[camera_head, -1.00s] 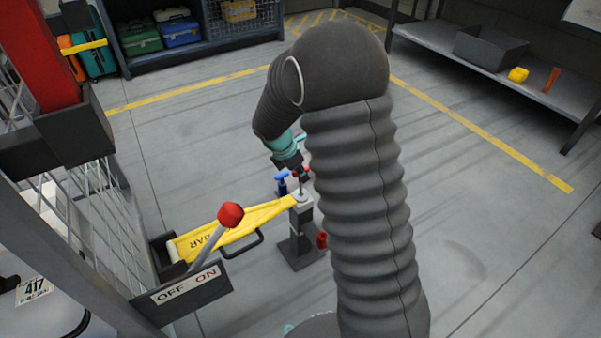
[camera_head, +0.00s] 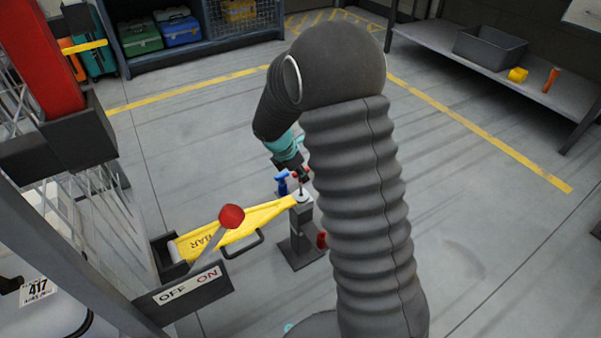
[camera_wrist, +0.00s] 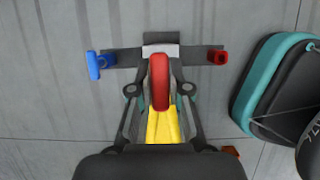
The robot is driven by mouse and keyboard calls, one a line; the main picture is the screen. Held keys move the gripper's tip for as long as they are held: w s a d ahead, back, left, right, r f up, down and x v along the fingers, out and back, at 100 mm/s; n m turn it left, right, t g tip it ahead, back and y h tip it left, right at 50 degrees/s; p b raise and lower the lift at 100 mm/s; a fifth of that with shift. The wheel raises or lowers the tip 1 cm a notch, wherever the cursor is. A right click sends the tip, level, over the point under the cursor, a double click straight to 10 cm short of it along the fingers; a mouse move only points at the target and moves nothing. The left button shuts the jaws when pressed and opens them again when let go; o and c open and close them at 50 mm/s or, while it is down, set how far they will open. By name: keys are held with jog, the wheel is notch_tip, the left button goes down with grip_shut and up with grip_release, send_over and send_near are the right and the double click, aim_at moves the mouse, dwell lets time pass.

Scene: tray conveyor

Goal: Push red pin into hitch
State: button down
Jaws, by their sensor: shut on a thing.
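My gripper (camera_wrist: 160,92) is shut on the red pin (camera_wrist: 159,72), whose rounded red handle lies between the fingers in the wrist view. In the head view my gripper (camera_head: 296,172) is above the grey hitch post (camera_head: 301,222). A thin shaft shows between gripper and post top, at the end of the yellow tow bar (camera_head: 262,215). The bar also shows below the pin in the wrist view (camera_wrist: 162,128). The hitch top (camera_wrist: 160,50) shows just beyond the handle. How deep the shaft sits is hidden.
A blue-handled piece (camera_wrist: 97,64) and a red piece (camera_wrist: 218,57) sit at either side of the hitch. A red-knobbed lever (camera_head: 231,216) with an OFF/ON plate (camera_head: 187,287) stands left of it. Open floor lies to the right.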

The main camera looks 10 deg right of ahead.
aim_at(301, 192)
jog(key=shift+f+b, duration=1.75)
jog(key=shift+f, duration=1.15)
jog(key=c, duration=1)
grip_release()
jog(key=shift+c, duration=0.2)
jog(key=shift+r, duration=0.1)
jog(key=v, duration=1.2)
